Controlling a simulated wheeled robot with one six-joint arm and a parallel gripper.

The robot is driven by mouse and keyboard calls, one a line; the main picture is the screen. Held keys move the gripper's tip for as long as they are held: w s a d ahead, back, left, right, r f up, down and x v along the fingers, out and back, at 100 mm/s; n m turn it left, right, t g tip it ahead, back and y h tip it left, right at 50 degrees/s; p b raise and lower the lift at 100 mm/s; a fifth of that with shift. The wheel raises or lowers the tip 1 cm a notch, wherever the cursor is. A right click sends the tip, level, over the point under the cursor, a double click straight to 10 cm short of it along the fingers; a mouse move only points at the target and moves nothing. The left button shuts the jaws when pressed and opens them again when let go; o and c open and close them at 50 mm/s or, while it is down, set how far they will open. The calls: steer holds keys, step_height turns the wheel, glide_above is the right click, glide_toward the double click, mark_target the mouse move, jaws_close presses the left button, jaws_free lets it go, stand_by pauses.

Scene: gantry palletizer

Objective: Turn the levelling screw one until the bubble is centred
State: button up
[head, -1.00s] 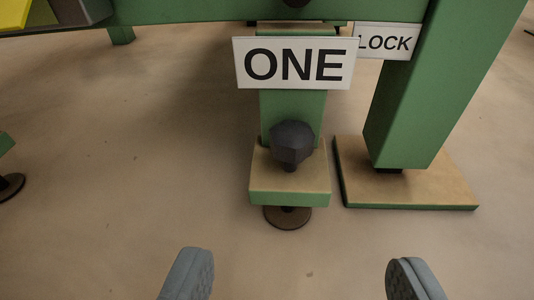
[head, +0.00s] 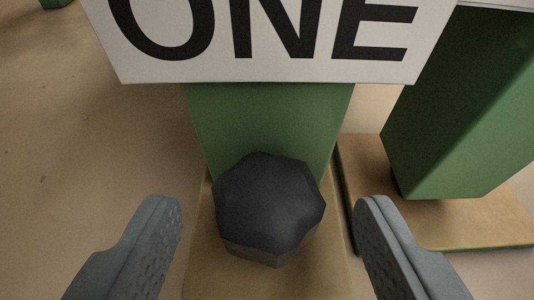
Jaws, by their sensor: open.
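The levelling screw one has a dark, faceted knob (head: 268,205), seen from above in the middle of the head view. It stands over a tan-topped foot bracket (head: 210,268) in front of a green post. A white sign reading ONE (head: 275,70) hangs just above it. My gripper (head: 268,220) is open, with one grey finger on each side of the knob. Gaps show between both fingers and the knob, so it is not gripped. The screw's lower end and round foot are out of view. No bubble or level is in view.
A thick green column (head: 455,110) stands on a tan base plate (head: 470,222) close at the right, behind my right finger. The ONE sign overhangs near the knob at the top. Bare floor (head: 80,150) lies open at the left.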

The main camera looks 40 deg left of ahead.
steer(key=shift+x, duration=0.95)
steer(key=c, duration=1)
steer(key=shift+o, duration=0.2)
steer(key=shift+a, duration=0.1)
steer(key=shift+s+a+m+t+h, duration=0.15)
steer(key=shift+m+t+h, duration=0.55)
steer(key=shift+m+h, duration=0.4)
steer(key=shift+a+m+t+h, duration=0.1)
steer(key=shift+m+t+h, duration=0.5)
steer(key=shift+m+h, duration=1.25)
steer(key=shift+h, duration=0.25)
